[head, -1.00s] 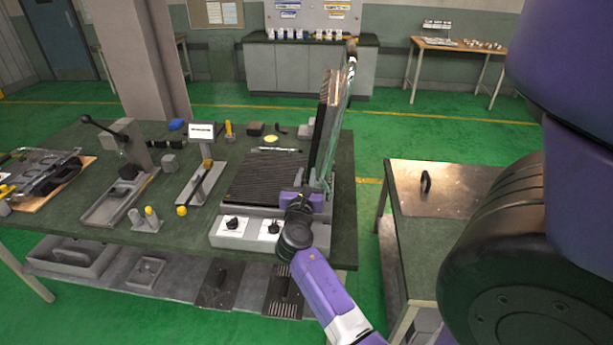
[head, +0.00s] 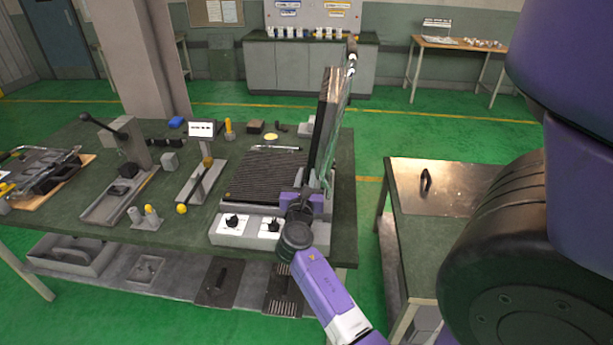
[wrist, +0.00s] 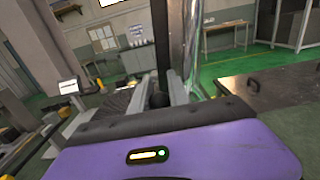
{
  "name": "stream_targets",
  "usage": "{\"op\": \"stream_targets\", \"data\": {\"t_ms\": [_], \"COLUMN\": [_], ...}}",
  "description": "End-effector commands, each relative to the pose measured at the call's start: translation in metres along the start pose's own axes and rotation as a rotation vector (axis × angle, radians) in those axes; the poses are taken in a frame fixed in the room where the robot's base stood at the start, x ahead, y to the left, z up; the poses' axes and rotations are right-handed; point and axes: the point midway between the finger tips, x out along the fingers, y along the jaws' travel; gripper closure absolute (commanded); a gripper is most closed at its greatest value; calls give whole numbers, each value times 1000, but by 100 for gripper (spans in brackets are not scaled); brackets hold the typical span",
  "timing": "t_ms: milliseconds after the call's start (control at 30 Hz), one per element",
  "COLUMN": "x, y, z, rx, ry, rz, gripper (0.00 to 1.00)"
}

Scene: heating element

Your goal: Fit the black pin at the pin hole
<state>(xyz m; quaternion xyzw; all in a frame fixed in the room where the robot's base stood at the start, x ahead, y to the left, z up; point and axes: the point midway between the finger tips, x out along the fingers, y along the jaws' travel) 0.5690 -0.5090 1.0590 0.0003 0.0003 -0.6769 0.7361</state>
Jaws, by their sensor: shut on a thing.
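My gripper (head: 303,203) is at the front right of a bench device with a dark ribbed plate (head: 262,178), low beside its raised lid (head: 325,125). In the wrist view, my gripper (wrist: 166,88) has its two grey fingers closed around a small dark rounded piece (wrist: 158,99), which looks like the black pin. Most of the piece is hidden by the fingers and the hand. I cannot make out the pin hole in either view.
The lid and a clear sheet stand steeply just beyond my gripper. Two dark knobs (head: 233,221) sit on the device's front. Fixtures and small parts crowd the green-topped bench (head: 342,225) to the left. A second table (head: 402,245) stands right, across a gap.

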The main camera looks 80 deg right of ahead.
Motion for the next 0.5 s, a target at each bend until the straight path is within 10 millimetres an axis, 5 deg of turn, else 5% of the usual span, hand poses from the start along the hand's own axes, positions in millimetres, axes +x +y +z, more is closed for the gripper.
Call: {"op": "stream_targets", "data": {"t_ms": [500], "x": [0], "y": [0], "z": [-13], "rx": [0], "ry": [0], "rz": [0], "gripper": [100]}}
